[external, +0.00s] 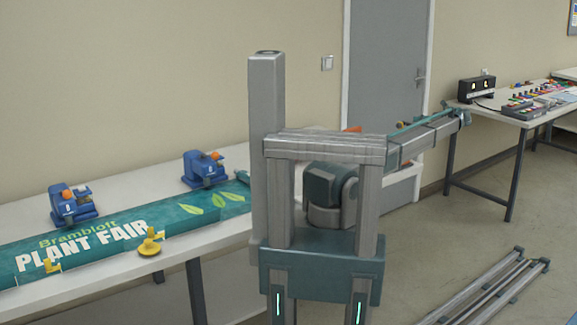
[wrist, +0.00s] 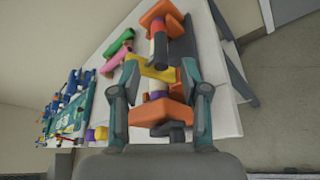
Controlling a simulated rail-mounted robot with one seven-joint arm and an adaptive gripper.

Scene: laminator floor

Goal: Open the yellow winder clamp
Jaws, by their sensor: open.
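In the wrist view, a yellow part (wrist: 157,73), which looks like the winder clamp, sits between orange blocks on the white table. A white and purple roller piece shows by it. My gripper (wrist: 162,63) is open, with one finger on each side of the yellow part. I cannot tell whether the fingers touch it. In the external view, my own arm and frame hide the gripper and this clamp. Only a small orange bit (external: 353,129) shows behind my frame.
A green banner (external: 120,236) lies on the long white table (external: 105,292), with blue clamps (external: 203,169) along its back and yellow pieces (external: 150,246) at its front. Pink and green pieces (wrist: 118,42) lie left of my gripper. Another table (external: 540,112) stands far right.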

